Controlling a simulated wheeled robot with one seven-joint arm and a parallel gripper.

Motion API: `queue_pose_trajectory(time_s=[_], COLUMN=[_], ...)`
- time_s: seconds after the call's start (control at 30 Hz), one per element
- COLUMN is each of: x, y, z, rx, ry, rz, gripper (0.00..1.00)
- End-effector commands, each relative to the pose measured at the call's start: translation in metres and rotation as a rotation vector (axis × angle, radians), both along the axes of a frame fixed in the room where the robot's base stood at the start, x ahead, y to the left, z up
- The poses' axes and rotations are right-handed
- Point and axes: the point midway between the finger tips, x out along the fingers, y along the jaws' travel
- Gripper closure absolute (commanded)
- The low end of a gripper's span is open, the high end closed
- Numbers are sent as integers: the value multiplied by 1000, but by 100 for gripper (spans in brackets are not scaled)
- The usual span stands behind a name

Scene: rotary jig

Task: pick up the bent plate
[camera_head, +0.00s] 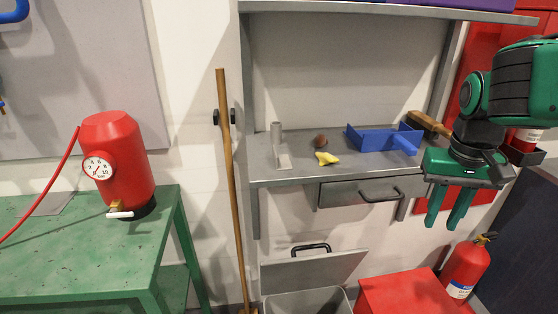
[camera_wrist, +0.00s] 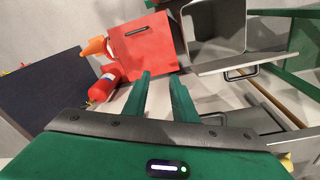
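No piece is clearly recognisable as the bent plate. On the grey workbench (camera_head: 300,168) stands a grey piece (camera_head: 281,158) with a flat foot and an upright part. To its right is a blue angled piece (camera_head: 367,141) with raised walls. I cannot tell which of these, if either, is the bent plate. My gripper (camera_head: 446,220) is open and empty, pointing down in front of the bench's right end, to the right of both pieces. In the wrist view its two fingers (camera_wrist: 160,80) are apart with nothing between them.
A brown lump (camera_head: 320,141), a yellow piece (camera_head: 327,158) and a brush (camera_head: 428,123) lie on the bench. Below are a drawer (camera_head: 350,190), an open grey bin (camera_head: 308,302), a red box (camera_head: 405,292) and a fire extinguisher (camera_head: 465,270). A wooden pole (camera_head: 230,170) stands left.

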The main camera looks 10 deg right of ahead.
Motion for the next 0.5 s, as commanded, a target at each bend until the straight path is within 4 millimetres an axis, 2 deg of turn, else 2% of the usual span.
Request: queue_pose_trajectory(time_s=[0.03, 0.1, 0.17, 0.2, 0.33, 0.4, 0.5], x=[32, 70, 99, 117, 159, 171, 180], y=[17, 44, 73, 95, 174, 213, 260], z=[18, 43, 63, 76, 115, 132, 150], rx=[-23, -46, -60, -65, -63, -54, -37], ry=[-26, -65, -101, -125, -200, -233, -269], rz=[54, 116, 166, 199, 299, 344, 392], gripper=[75, 75, 75, 75, 75, 75, 75])
